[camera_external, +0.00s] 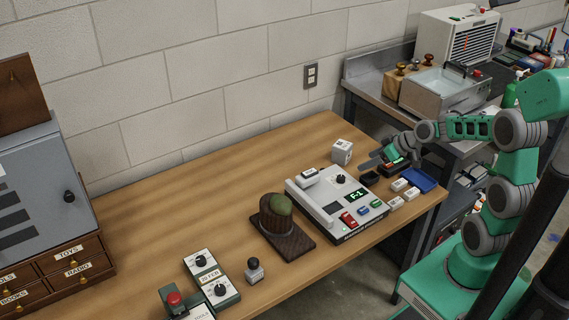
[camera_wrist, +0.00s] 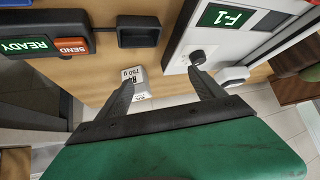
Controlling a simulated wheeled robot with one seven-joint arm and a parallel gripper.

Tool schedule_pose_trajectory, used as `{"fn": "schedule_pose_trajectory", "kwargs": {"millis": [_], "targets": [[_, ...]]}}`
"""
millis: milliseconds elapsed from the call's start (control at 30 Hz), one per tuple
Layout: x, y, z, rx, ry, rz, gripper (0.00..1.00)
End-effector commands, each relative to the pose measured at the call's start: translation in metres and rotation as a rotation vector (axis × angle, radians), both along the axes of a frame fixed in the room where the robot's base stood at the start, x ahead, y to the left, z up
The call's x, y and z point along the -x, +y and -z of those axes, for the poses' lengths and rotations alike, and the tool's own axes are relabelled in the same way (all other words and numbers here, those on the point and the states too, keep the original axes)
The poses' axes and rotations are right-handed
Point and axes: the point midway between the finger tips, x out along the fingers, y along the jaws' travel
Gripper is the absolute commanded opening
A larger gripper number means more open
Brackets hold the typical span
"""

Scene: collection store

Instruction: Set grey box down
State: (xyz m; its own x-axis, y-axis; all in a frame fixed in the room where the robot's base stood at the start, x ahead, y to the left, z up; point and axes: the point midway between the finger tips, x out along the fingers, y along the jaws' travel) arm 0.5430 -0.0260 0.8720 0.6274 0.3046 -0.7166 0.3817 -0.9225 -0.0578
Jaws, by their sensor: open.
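The grey box (camera_external: 342,151) is a small pale cube with dark markings, standing on the wooden table near its back edge. In the wrist view the grey box (camera_wrist: 137,76) shows a "750 g" label and sits close to the left finger, which overlaps part of it. My gripper (camera_external: 372,160) is just right of the box in the external view. In the wrist view my gripper (camera_wrist: 160,80) has its fingers spread, with nothing held between them. I cannot tell whether a finger touches the box.
A white device (camera_external: 318,205) with an "F-1" display stands left of my gripper. A black tray (camera_external: 371,178), white blocks (camera_external: 397,203) and a blue tray (camera_external: 420,180) lie nearby. A dark "READY" panel (camera_wrist: 45,45) is at the wrist view's left. The table's back left is clear.

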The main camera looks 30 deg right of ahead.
Motion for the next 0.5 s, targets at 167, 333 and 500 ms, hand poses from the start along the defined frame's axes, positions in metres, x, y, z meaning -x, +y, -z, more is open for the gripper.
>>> {"fn": "schedule_pose_trajectory", "kwargs": {"millis": [167, 333, 500], "targets": [[0.142, 0.036, 0.010, 0.131, 0.402, 0.166, 0.78], [0.214, 0.030, 0.015, 0.173, 0.569, 0.325, 0.78], [0.217, 0.028, 0.016, 0.174, 0.580, 0.337, 0.78]]}}
